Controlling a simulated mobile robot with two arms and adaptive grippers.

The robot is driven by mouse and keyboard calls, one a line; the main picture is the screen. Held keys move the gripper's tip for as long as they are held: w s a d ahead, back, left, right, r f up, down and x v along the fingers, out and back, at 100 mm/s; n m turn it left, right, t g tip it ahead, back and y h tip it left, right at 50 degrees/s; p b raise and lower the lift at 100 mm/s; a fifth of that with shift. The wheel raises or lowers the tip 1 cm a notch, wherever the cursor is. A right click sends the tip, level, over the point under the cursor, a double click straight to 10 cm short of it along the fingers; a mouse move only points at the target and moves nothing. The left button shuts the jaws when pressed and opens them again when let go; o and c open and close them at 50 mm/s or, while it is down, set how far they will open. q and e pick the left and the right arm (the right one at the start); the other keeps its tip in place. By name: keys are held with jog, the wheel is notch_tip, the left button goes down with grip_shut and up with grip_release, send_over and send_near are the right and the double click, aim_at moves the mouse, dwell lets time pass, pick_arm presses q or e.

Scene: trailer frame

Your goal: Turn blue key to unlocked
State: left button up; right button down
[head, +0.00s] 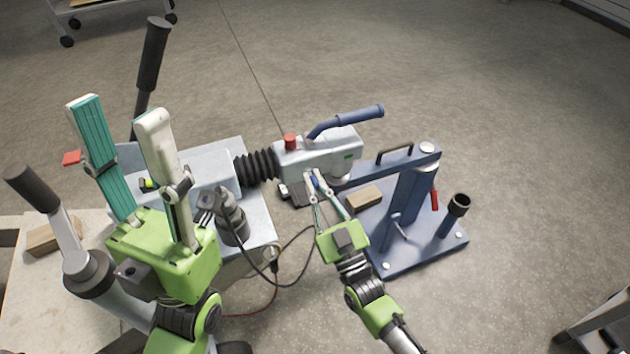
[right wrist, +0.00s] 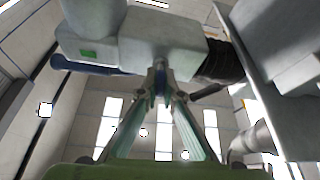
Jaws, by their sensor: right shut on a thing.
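The pale grey coupling head (head: 305,158) has a blue lever on top, a red knob and a small green mark on its side. It sits at the end of a black bellows. My right gripper (head: 313,181) is at the near side of the coupling head, shut on the small blue key (head: 315,183). In the right wrist view the fingertips (right wrist: 160,92) close around the blue key (right wrist: 160,76) just below the coupling head (right wrist: 155,38). The fingers hide most of the key, so I cannot tell its angle. My left gripper (head: 120,108) is open and empty, with its fingers pointing up at the left.
A blue stand (head: 410,200) with a base plate is right of the coupling. A wooden block (head: 363,198) lies on its plate. Black-gripped levers (head: 152,60) rise at the left. A cable (head: 262,277) hangs near my right gripper. Open floor (head: 500,110) lies behind and right.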

jog(key=shift+r+m+t+h, duration=0.15)
jog(key=shift+m+t+h, duration=0.25)
jog(key=shift+m, duration=0.9)
jog(key=shift+h, duration=0.3)
jog(key=c, duration=2.2)
grip_release()
jog(key=shift+w, duration=0.1)
jog(key=v, duration=1.2)
